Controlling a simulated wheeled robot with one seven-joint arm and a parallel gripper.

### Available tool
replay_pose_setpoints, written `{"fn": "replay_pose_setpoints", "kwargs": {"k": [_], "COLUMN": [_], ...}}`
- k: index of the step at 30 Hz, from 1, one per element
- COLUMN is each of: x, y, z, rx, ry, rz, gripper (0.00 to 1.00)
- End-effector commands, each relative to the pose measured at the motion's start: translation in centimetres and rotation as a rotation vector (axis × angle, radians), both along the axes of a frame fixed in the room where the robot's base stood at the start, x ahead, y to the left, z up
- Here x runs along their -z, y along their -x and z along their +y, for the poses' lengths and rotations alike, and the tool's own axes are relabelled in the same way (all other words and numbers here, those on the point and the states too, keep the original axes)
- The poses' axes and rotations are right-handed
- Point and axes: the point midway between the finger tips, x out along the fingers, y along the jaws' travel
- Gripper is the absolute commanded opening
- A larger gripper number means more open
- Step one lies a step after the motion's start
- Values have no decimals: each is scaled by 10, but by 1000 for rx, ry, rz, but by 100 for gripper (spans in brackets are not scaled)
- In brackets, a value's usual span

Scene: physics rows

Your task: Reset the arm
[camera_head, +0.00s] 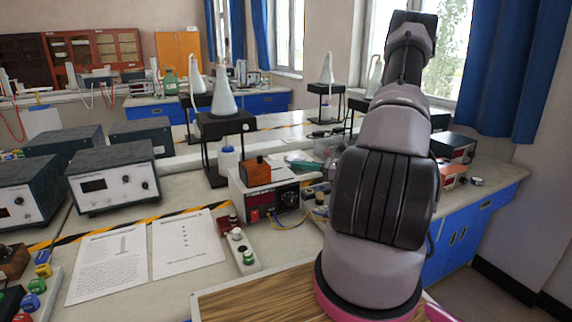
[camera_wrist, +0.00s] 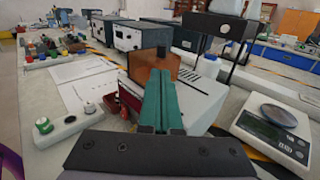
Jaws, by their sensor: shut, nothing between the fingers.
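My arm (camera_head: 380,200) rises from the lower right of the head view and stretches up and away across the bench. In the wrist view my gripper (camera_wrist: 161,100) shows as two green fingers lying together, shut and empty. Behind the fingertips in that view is an orange block (camera_wrist: 155,68) on a white instrument. The same orange block (camera_head: 256,171) sits on the power box (camera_head: 262,200) in the head view. I cannot tell whether the fingers touch it.
A digital scale (camera_wrist: 272,133) stands right of my fingers in the wrist view. Grey meter boxes (camera_head: 114,180) and papers (camera_head: 110,262) lie on the left bench. A flask on a black stand (camera_head: 223,105) rises mid-bench. Blue cabinets (camera_head: 465,238) are at right.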

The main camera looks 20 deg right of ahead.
Motion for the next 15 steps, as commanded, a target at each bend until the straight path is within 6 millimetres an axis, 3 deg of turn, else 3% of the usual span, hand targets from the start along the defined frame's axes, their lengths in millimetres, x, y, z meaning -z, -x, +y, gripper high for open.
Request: {"fn": "replay_pose_setpoints", "kwargs": {"k": [6, 15], "x": [-1, -5], "y": [19, 23], "z": [-21, -22], "rx": [2, -17], "ry": [0, 14], "rz": [0, -5], "gripper": [0, 0]}}
